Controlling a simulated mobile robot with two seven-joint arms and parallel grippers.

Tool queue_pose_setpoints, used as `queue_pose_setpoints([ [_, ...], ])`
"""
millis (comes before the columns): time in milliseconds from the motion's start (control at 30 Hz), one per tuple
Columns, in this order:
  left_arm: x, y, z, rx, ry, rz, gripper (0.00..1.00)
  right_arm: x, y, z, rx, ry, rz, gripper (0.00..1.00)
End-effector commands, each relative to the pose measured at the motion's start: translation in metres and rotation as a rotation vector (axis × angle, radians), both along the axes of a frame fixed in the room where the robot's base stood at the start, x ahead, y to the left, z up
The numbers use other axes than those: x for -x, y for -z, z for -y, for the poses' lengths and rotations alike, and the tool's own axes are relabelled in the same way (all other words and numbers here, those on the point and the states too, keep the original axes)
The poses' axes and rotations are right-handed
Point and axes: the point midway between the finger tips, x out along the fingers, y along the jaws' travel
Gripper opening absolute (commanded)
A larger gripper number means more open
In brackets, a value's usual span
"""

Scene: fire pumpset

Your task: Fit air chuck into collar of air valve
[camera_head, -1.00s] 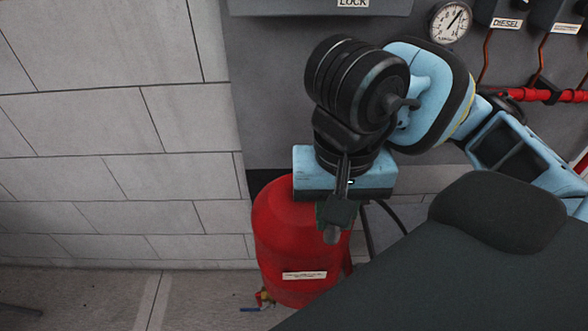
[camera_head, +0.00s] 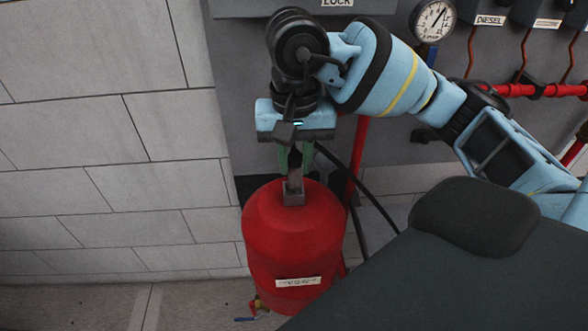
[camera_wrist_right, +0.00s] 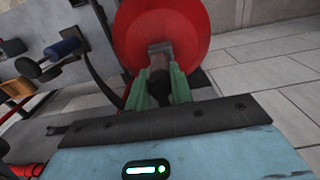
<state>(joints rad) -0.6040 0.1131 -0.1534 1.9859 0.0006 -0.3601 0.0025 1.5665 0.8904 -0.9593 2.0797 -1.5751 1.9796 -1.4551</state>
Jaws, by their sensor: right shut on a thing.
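My right gripper (camera_head: 294,158) points down over the top of a red tank (camera_head: 288,240). Its green fingers are shut on the dark air chuck, which shows between them in the right wrist view (camera_wrist_right: 159,88). A grey metal collar of the air valve (camera_head: 293,194) stands on the tank's top, just below the fingertips. It also shows just beyond the fingers in the right wrist view (camera_wrist_right: 160,55). The chuck lines up closely with the collar. I cannot tell whether it is inside or only close to it. My left gripper is not in view.
A black hose (camera_head: 362,182) hangs to the right of the gripper, near a red upright pipe (camera_head: 355,160). A grey panel with a gauge (camera_head: 433,20) stands behind. A pale block wall (camera_head: 100,130) is at left, with free room before it.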

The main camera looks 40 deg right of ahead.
Motion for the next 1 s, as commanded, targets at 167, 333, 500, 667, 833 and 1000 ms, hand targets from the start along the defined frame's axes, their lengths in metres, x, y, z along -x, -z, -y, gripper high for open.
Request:
queue_pose_setpoints([
  [167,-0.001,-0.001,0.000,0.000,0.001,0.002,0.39,-0.009,0.001,0.003,0.000,0.002,0.000,0.00],
  [333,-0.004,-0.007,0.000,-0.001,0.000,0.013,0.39,-0.007,0.026,0.003,0.001,0.002,0.000,0.00],
  [500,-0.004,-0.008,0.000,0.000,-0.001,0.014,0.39,-0.008,0.036,0.003,0.001,0.001,0.002,0.00],
  [667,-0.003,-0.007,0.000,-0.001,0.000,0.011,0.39,-0.008,0.036,0.003,0.001,0.001,0.001,0.00],
  [833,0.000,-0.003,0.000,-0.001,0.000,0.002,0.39,-0.007,0.041,0.003,0.001,0.001,-0.001,0.00],
  [1000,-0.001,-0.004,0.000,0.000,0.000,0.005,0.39,-0.007,0.040,0.003,0.001,0.001,0.001,0.44],
])
